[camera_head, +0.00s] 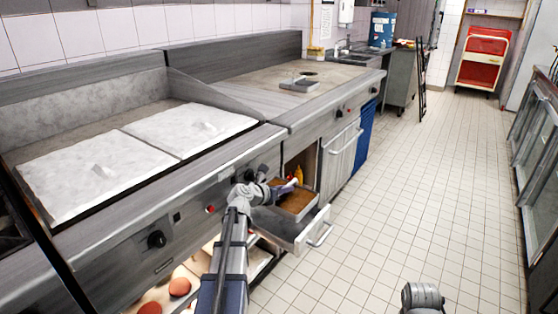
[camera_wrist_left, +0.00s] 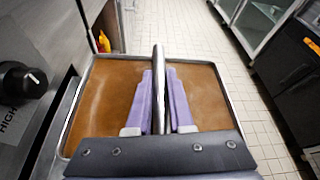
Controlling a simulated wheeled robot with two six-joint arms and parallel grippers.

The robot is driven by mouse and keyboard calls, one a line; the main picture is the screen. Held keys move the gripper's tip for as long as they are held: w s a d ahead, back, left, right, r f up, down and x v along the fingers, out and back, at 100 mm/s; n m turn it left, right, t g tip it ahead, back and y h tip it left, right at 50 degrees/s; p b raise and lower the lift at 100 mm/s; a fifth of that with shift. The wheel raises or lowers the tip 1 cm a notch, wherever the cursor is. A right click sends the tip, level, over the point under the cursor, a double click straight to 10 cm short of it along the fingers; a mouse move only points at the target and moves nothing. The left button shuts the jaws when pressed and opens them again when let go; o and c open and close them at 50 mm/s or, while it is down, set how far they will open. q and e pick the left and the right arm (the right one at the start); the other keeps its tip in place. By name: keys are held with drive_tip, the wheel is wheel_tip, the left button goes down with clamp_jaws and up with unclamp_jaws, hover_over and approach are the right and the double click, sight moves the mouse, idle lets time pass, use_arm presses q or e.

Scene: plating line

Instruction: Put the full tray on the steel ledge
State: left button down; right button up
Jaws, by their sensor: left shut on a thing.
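A shallow steel tray filled with brown contents (camera_head: 299,202) is at the front of the cooking line, by an open compartment. In the left wrist view the tray (camera_wrist_left: 208,90) fills the middle, with a thin upright steel bar across it. My left gripper (camera_head: 284,187) is over the tray; its purple fingers (camera_wrist_left: 160,95) are shut on that bar. I cannot tell whether the tray is supported from below. A steel ledge (camera_head: 225,160) runs along the front of the cooking line, left of and above the tray.
An open drawer or door with a handle (camera_head: 300,232) juts out below the tray. Yellow bottles (camera_head: 299,174) stand in the compartment behind. Black knobs (camera_head: 157,239) stick out from the front panel. Eggs (camera_head: 179,287) lie low at left.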

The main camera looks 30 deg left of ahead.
wheel_tip(320, 180, up, 24)
drive_tip(key=p, duration=2.3)
drive_tip(key=shift+f, duration=0.2)
drive_tip(key=shift+w, duration=0.15)
